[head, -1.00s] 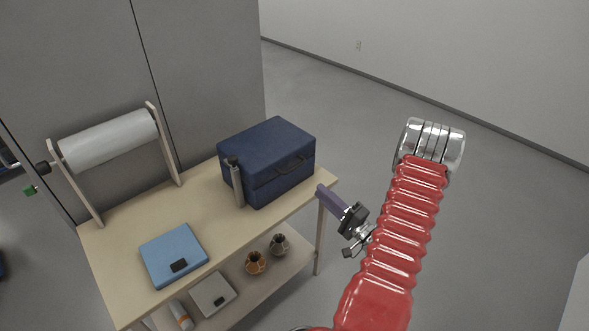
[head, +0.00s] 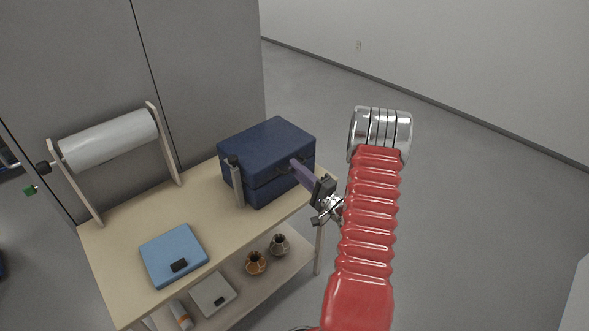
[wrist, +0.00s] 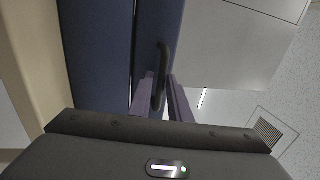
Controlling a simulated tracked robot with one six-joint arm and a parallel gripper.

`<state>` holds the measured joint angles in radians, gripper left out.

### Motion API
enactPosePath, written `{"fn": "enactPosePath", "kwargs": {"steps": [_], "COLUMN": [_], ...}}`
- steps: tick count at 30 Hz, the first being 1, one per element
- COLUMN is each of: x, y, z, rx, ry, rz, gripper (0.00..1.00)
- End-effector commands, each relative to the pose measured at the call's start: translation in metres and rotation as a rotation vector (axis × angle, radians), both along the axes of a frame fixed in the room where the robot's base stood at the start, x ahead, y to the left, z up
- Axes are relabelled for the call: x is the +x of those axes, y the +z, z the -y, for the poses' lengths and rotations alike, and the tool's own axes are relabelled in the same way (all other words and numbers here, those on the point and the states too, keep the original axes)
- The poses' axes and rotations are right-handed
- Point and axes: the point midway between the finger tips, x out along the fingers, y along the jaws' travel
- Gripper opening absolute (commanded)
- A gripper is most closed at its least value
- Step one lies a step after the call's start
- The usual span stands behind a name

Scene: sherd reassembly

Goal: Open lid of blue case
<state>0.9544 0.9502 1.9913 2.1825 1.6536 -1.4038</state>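The dark blue case (head: 262,146) sits on the right end of the wooden table. Its lid is closed, with a seam around its sides. My gripper (head: 293,162) is at the front face of the case, where the handle is. In the wrist view, the dark handle (wrist: 162,70) lies between the two purple fingers of my gripper (wrist: 160,78). The fingers stand apart, one on each side of the handle. I cannot tell whether they touch it. The blue face of the case (wrist: 97,50) fills the left middle of that view.
A thin upright post with a dark top (head: 238,185) stands close against the case's left front. A light blue flat box (head: 172,250) lies on the table (head: 120,230). A paper roll (head: 108,140) stands behind left. Pots (head: 256,263) are on the lower shelf.

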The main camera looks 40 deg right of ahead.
Motion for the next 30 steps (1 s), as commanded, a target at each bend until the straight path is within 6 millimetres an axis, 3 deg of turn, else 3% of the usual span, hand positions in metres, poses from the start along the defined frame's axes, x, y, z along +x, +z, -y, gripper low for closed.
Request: {"fn": "enactPosePath", "kwargs": {"steps": [12,20,30], "x": [0.0090,0.0087,0.0087], "y": [0.0021,0.0017,0.0008], "z": [-0.0003,-0.0002,-0.0004], "rx": [-0.001,0.000,0.001], "ry": [0.000,0.000,-0.001], "rz": [0.001,0.000,-0.002], "gripper": [0.17,0.00,0.00]}}
